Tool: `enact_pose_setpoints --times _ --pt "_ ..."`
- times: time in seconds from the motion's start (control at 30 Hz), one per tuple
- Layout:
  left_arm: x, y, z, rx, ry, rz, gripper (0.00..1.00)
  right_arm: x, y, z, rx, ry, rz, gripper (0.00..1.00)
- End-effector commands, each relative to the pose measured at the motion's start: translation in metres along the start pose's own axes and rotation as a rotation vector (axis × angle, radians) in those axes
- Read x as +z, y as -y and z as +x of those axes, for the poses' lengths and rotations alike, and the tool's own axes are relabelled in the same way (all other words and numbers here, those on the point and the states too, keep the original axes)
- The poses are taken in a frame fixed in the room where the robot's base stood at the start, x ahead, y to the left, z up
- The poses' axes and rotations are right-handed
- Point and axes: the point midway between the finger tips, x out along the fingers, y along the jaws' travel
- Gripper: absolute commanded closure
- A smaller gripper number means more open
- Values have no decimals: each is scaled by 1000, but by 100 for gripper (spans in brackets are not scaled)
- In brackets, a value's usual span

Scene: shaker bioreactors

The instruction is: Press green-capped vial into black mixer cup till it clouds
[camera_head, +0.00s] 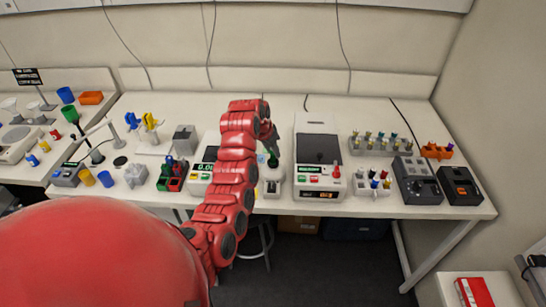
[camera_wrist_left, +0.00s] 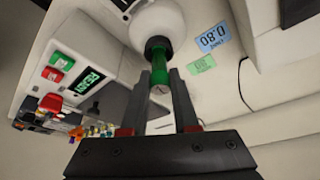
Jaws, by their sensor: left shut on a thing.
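My left gripper (camera_wrist_left: 160,78) is shut on the green-capped vial (camera_wrist_left: 159,66), which shows as a green cylinder between the two dark fingers in the left wrist view. Beyond it is the black mixer cup (camera_wrist_left: 157,43) on a rounded white mixer body (camera_wrist_left: 158,18). The vial's green part lines up with the cup and appears to meet it; I cannot tell how deep it sits. The vial's contents are not clear to see. In the head view the vial (camera_head: 272,160) shows small and dark green beside my red left arm, above the small white mixer (camera_head: 271,184). My right gripper is out of view.
A white device with a dark top (camera_head: 316,150) stands close right of the mixer. A scale with a green display (camera_head: 203,172) is partly behind my arm at left. A vial rack (camera_head: 382,147) and black devices (camera_head: 418,181) stand further right.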

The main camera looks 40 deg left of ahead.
Motion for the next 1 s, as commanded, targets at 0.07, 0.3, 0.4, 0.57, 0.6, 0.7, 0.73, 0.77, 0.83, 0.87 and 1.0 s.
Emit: enact_pose_setpoints --times 0.07,0.3,0.4,0.57,0.6,0.7,0.73,0.77,0.83,0.87,1.0 --pt "-3 1 -5 -2 -3 1 100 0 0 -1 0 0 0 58" --pt "-9 0 -20 -3 -4 2 100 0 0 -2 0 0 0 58" --pt "-11 0 -26 -1 -2 2 100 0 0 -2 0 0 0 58" --pt "-15 0 -35 -1 -3 1 100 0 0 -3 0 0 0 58" --pt "-16 0 -37 -1 -3 1 100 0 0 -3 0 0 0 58" --pt "-19 0 -44 -1 -3 1 100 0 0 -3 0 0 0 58" --pt "-20 0 -46 -1 -3 1 100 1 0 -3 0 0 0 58" --pt "-20 0 -48 -1 -3 1 100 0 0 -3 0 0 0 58" --pt "-22 0 -52 -1 -2 1 100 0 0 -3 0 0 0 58" --pt "-23 0 -54 -1 -2 2 100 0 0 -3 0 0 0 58" --pt "-25 0 -61 -1 -2 2 100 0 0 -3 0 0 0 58"
